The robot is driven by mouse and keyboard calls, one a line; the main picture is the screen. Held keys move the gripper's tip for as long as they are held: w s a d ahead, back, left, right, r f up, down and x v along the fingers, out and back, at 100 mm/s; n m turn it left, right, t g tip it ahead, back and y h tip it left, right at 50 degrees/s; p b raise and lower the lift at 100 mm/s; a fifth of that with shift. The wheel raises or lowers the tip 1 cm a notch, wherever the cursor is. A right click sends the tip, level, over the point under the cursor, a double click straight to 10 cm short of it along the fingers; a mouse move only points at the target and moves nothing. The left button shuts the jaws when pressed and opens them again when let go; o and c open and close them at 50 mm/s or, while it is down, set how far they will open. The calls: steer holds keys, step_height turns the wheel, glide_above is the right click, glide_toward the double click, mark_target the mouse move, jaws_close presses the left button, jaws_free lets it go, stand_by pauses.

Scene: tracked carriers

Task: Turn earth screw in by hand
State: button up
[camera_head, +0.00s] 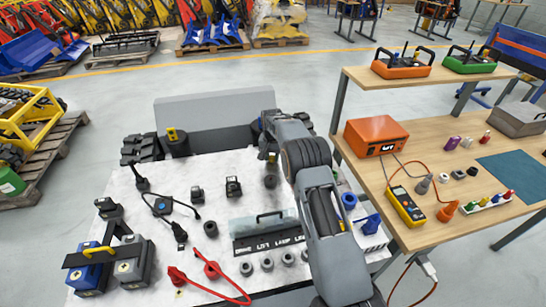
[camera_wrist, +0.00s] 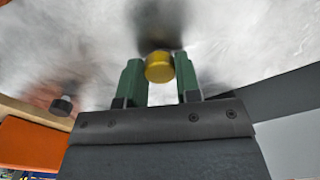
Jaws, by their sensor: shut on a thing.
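The earth screw shows as a round brass-yellow head (camera_wrist: 159,67) in the wrist view, in front of a pale mottled surface. My gripper (camera_wrist: 160,82) has its two green fingers on either side of the head and is shut on it. The screw's shank is hidden behind its head, so I cannot tell how deep it sits. In the head view my gripper (camera_head: 270,150) is at the far edge of the white worktop (camera_head: 215,170), largely covered by my grey arm.
A dark knob (camera_wrist: 62,105) stands left of my gripper in the wrist view. The white worktop holds black connectors, a red cable (camera_head: 240,299) and grey rings. A wooden bench (camera_head: 450,225) at right carries an orange box (camera_head: 376,137) and a yellow meter (camera_head: 406,206).

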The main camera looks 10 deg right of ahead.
steer(key=m, duration=0.7)
steer(key=shift+m, duration=0.5)
steer(key=m, duration=0.9)
steer(key=shift+m, duration=0.4)
steer(key=m, duration=0.3)
steer(key=shift+m, duration=0.3)
steer(key=m, duration=0.6)
steer(key=shift+r, duration=0.1)
